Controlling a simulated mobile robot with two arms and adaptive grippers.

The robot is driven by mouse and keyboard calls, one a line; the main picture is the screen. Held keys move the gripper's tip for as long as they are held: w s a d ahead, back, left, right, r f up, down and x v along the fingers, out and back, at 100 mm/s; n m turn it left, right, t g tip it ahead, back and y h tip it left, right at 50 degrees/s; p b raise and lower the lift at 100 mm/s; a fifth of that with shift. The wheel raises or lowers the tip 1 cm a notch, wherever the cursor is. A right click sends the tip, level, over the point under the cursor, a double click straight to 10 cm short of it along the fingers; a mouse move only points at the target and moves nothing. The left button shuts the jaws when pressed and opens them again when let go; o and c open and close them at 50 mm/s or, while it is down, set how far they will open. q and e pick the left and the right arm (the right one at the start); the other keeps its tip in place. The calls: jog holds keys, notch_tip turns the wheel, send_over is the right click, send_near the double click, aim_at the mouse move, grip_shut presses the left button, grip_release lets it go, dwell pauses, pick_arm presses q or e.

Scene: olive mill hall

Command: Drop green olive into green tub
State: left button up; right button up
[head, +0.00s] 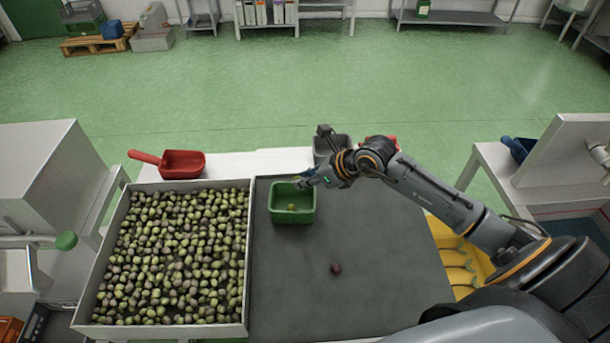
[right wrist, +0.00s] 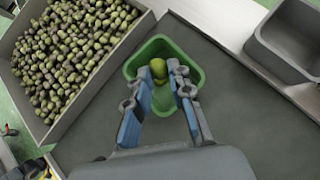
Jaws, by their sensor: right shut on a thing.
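The green tub (head: 293,216) stands on the dark mat at its back left; it also shows in the right wrist view (right wrist: 196,77). My right gripper (head: 303,182) reaches over the tub's back right rim from the right. In the right wrist view its two fingers (right wrist: 159,76) are shut on a green olive (right wrist: 158,67), above the tub. A yellowish green olive (head: 291,207) shows inside the tub in the head view. The held olive cannot be made out in the head view. My left gripper is not in view.
A large crate (head: 248,262) full of mixed olives stands left of the mat (head: 350,305). A dark olive (head: 336,268) lies alone on the mat. A red scoop (head: 183,165) lies behind the crate. A grey tub (right wrist: 284,45) stands behind right of the green tub.

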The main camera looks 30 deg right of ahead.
notch_tip(320, 180, down, 4)
jog(key=shift+f+b, duration=0.1)
jog(key=shift+b, duration=1.15)
jog(key=shift+f+b, duration=0.5)
jog(key=shift+f, duration=0.3)
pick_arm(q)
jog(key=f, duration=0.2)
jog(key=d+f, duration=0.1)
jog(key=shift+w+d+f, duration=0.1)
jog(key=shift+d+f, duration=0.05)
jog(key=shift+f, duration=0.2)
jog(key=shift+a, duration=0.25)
pick_arm(e)
jog(key=o, duration=0.8)
jog(key=shift+r, duration=0.1)
jog(key=shift+v, duration=6)
